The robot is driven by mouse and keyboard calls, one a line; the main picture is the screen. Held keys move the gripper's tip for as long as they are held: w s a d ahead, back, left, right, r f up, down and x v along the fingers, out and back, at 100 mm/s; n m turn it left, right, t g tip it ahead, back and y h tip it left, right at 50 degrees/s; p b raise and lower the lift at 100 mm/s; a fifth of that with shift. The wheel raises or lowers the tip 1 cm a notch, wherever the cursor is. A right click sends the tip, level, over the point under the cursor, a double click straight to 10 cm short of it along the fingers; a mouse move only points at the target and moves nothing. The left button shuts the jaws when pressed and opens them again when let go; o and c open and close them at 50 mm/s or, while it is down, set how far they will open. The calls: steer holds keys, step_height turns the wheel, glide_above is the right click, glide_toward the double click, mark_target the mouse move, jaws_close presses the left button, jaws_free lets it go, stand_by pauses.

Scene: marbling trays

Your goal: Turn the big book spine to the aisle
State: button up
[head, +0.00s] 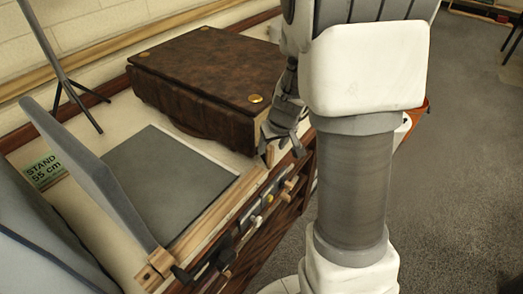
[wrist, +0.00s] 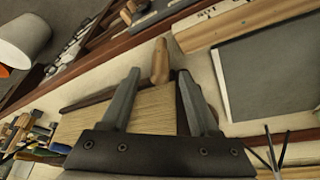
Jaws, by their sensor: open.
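The big book (head: 205,75) lies flat on the counter in the head view, dark brown with brass studs on its cover corners. Its long dark side, which looks like a ribbed spine, faces the grey mat. My gripper (head: 281,148) is at the book's right end, on the aisle side. In the wrist view my gripper (wrist: 158,75) is open, and the book's cream page edges (wrist: 88,122) show behind and between the fingers. Whether the fingers touch the book I cannot tell. My arm hides part of the book's right end in the head view.
A wooden rail with pegs (head: 268,198) runs along the counter front. A tripod stand (head: 72,90) is behind. The aisle floor (head: 455,150) is clear.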

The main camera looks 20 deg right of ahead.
mark_target(268, 155)
steer(key=b+x, duration=0.2)
steer(key=x, duration=0.4)
steer(key=shift+w+f, duration=0.2)
steer(key=shift+f, duration=0.1)
jaws_close()
stand_by(1.1)
